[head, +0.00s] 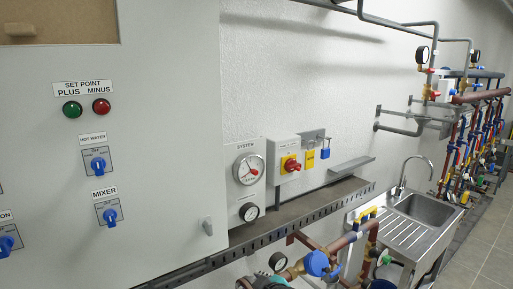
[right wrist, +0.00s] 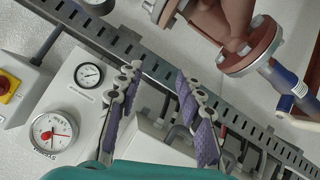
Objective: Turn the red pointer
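The white SYSTEM dial (head: 249,168) is on a grey panel right of the large cabinet in the head view. Its red pointer (head: 253,171) is small there. In the right wrist view the dial (right wrist: 54,132) is at the lower left, with the red pointer (right wrist: 60,134) across its face. My right gripper (right wrist: 158,72) is open, its two purple-padded fingers apart with nothing held between them. The fingers are to the right of the dial and not touching it. My left gripper is in neither view.
A smaller black-rimmed gauge (right wrist: 89,75) sits beside the dial. A red-and-yellow rotary switch (head: 290,164) is to the dial's right. A slotted rail (head: 290,224) runs below the panel. Pipes and a brown flange (right wrist: 250,55) are near the right gripper.

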